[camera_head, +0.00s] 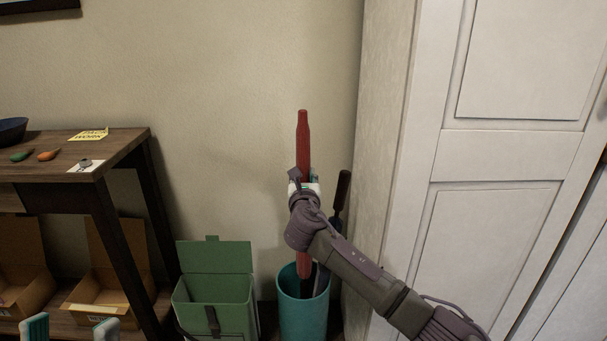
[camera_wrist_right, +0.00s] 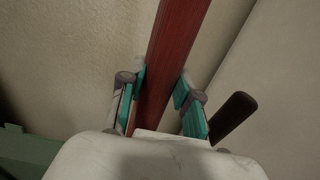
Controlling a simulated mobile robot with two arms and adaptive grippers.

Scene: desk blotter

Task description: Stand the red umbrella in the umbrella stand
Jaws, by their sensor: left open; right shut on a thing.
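The red umbrella (camera_head: 303,135) is upright in the head view. My right gripper (camera_head: 304,186) is shut on its shaft, and the umbrella (camera_wrist_right: 175,55) runs between the fingers (camera_wrist_right: 163,105) in the right wrist view. The umbrella's lower part shows below my wrist, over the mouth of the teal umbrella stand (camera_head: 303,319). How deep its lower end reaches is hard to tell. My left gripper (camera_head: 70,326) is open and empty at the bottom left.
A dark umbrella with a brown handle (camera_head: 342,190) leans in the stand, right of the red one. A green lidded bin (camera_head: 215,290) stands left of the stand. A white cabinet (camera_head: 480,160) is close on the right. A wooden desk (camera_head: 125,148) is at left.

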